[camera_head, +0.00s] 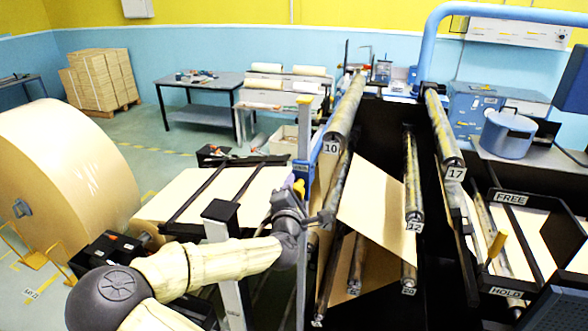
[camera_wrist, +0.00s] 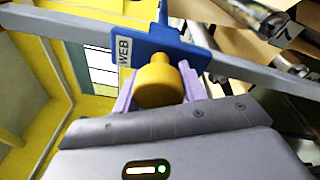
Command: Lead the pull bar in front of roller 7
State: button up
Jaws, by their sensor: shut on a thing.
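The pull bar (camera_wrist: 65,25) is a long grey bar crossing the wrist view at a slant. Its blue holder (camera_wrist: 150,46) carries a WEB label and a yellow knob (camera_wrist: 155,85). My gripper (camera_wrist: 157,88) is shut on this knob, with one lilac finger on each side. In the head view my gripper (camera_head: 299,192) is at the left side of the roller frame, below the roller marked 10, largely hidden by my wrist. Roller 7 (camera_wrist: 258,14) shows at the upper right of the wrist view, apart from the knob. I cannot read its tag in the head view.
Roller 10 (camera_head: 345,110), roller 12 (camera_head: 411,175) and roller 17 (camera_head: 443,130) stand right of my gripper. A kraft sheet (camera_head: 372,205) slants between rollers. Lower roller tags are too small to read. A big kraft roll (camera_head: 65,170) stands left, with open floor behind it.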

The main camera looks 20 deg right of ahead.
aim_at(295, 161)
notch_tip(295, 161, up, 6)
jog(key=shift+a+r, duration=0.1)
jog(key=shift+r, duration=0.2)
